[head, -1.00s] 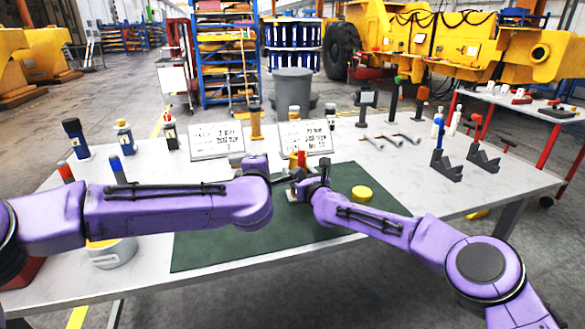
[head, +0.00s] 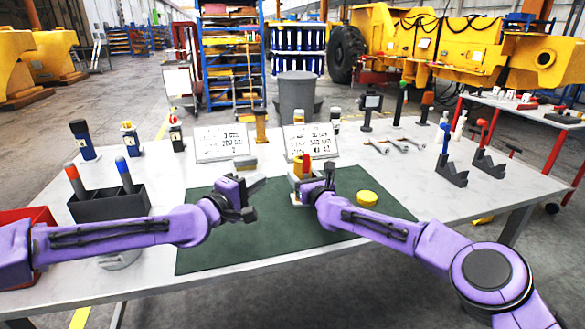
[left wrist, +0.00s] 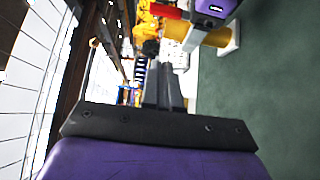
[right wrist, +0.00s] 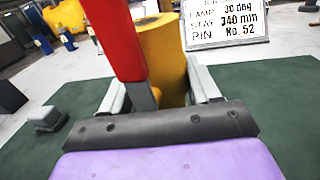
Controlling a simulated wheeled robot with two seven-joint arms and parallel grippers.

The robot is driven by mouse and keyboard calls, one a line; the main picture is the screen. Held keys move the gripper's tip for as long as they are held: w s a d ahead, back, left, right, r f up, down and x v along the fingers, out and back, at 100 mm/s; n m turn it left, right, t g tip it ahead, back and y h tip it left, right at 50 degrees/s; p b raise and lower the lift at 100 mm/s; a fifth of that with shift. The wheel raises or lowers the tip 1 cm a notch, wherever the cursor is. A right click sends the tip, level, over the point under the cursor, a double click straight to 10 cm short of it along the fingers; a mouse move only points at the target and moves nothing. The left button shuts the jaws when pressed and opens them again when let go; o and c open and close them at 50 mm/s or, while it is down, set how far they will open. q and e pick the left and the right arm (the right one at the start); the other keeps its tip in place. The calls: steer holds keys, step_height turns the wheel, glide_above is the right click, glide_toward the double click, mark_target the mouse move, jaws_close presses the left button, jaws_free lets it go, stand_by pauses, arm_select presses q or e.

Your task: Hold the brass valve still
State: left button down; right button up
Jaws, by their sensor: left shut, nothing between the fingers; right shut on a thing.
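The brass valve (head: 302,167), a yellow-brass cylinder with a red handle, stands on the green mat (head: 270,240) near its back edge. My right gripper (head: 313,181) is shut on it from the right; in the right wrist view, grey fingers flank the brass body (right wrist: 165,55) and the red handle (right wrist: 115,35) rises in front. The exact contact is partly hidden. My left gripper (head: 252,190) is shut and empty, left of the valve and apart from it. In the left wrist view its fingers (left wrist: 164,85) are together, with the valve (left wrist: 192,38) beyond to the upper right.
A yellow disc (head: 367,198) lies right of the valve. Two printed boards (head: 222,143) (head: 308,140) stand behind. A black holder (head: 108,207) with red- and blue-topped tools and a red bin (head: 28,216) are at left. The mat's front is clear.

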mark_target(306, 169)
arm_select(q)
steer(key=w+d, duration=0.7)
steer(key=d, duration=0.1)
steer(key=shift+w+d, duration=0.2)
steer(key=shift+w, duration=0.2)
